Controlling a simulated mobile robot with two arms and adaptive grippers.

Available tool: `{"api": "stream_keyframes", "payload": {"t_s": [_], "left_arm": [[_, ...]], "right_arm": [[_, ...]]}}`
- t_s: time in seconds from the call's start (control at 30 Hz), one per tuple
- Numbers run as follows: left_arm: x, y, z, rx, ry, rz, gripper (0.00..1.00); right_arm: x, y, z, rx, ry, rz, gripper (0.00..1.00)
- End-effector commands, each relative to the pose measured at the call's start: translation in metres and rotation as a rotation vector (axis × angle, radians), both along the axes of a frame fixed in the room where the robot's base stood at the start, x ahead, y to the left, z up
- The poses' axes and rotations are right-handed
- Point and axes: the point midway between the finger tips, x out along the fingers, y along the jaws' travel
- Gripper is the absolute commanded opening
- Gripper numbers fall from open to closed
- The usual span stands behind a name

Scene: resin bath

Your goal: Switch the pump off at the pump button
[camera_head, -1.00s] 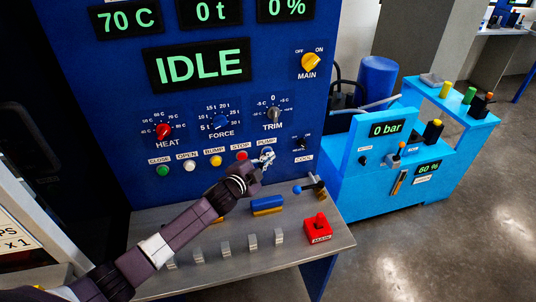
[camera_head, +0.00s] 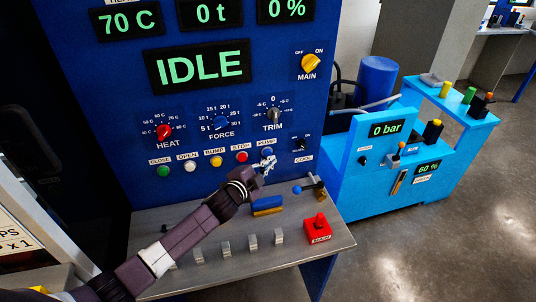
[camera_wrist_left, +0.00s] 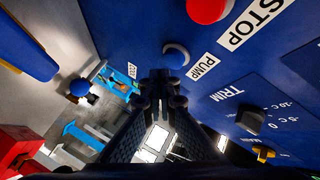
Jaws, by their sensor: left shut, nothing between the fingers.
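The pump button (camera_head: 267,151) is a small blue button under the PUMP label on the blue panel, at the right end of the button row. It also shows in the left wrist view (camera_wrist_left: 175,56), with a pale ring around it. My left gripper (camera_head: 268,163) is shut and empty, just below the pump button in the head view. In the left wrist view its fingertips (camera_wrist_left: 162,76) are close to the button, with a strip of panel between. I cannot tell how deep the gap is. My right gripper is not in view.
The red STOP button (camera_head: 242,156) sits left of the pump button. The TRIM knob (camera_head: 273,114) is above it. Below are a metal shelf (camera_head: 180,220), a blue-tipped lever (camera_head: 297,190) and a red switch box (camera_head: 318,230). The display (camera_head: 199,67) reads IDLE.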

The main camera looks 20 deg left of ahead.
Motion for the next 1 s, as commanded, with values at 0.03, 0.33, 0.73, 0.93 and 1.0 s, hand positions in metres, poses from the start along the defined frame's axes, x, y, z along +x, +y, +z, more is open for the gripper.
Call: {"api": "stream_keyframes", "payload": {"t_s": [0.03, 0.33, 0.73, 0.93, 1.0], "left_arm": [[0.0, 0.0, 0.0, 0.0, 0.0, 0.0, 0.0], [-0.02, -0.014, 0.001, -0.003, 0.003, -0.001, 0.0], [-0.042, -0.028, 0.0, 0.0, 0.0, 0.0, 0.0], [-0.041, -0.028, 0.0, 0.0, 0.0, 0.0, 0.0], [-0.041, -0.028, 0.0, 0.0, 0.0, 0.0, 0.0]], "right_arm": [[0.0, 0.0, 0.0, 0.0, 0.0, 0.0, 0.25], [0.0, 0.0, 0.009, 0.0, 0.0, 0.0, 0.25], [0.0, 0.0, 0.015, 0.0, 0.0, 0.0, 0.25], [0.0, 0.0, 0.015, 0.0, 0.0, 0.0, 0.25], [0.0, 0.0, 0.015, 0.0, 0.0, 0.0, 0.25]]}}
